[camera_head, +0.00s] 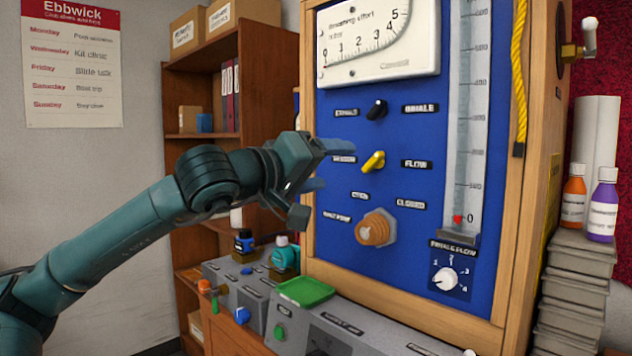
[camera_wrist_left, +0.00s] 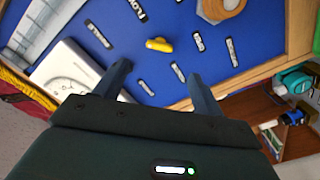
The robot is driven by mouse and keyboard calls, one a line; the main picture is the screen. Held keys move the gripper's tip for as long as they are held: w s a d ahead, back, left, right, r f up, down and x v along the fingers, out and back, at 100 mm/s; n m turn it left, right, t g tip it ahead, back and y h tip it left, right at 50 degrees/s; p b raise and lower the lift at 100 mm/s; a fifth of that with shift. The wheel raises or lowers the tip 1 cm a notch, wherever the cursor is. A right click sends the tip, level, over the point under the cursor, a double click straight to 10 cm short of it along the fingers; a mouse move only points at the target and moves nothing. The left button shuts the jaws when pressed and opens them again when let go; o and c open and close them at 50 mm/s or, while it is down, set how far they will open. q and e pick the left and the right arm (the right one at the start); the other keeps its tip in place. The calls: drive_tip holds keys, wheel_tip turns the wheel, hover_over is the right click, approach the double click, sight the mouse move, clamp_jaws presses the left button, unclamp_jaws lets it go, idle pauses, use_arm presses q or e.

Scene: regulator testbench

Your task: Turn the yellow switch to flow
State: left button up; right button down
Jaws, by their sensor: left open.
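The yellow switch (camera_head: 373,161) is a small lever on the blue panel (camera_head: 400,255). A label reading FLOW (camera_head: 416,164) is to its right, and another label (camera_head: 343,159) is to its left. The lever is tilted, with its raised end toward the upper right. My left gripper (camera_head: 337,165) is open and empty, just left of the switch. In the left wrist view the switch (camera_wrist_left: 159,45) shows beyond the two spread fingers (camera_wrist_left: 160,82), roughly between them. A gap to the fingers is visible there. My right gripper is not in view.
A black switch (camera_head: 376,109) is above the yellow one, and an orange-brown knob (camera_head: 377,228) is below. A white gauge (camera_head: 378,42) and a clear flow tube (camera_head: 466,120) are on the panel. A grey bench unit with a green tray (camera_head: 305,292) stands below.

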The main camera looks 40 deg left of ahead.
use_arm(q)
drive_tip(key=shift+s+b, duration=0.3)
drive_tip(key=shift+s, duration=0.75)
drive_tip(key=shift+a, duration=0.1)
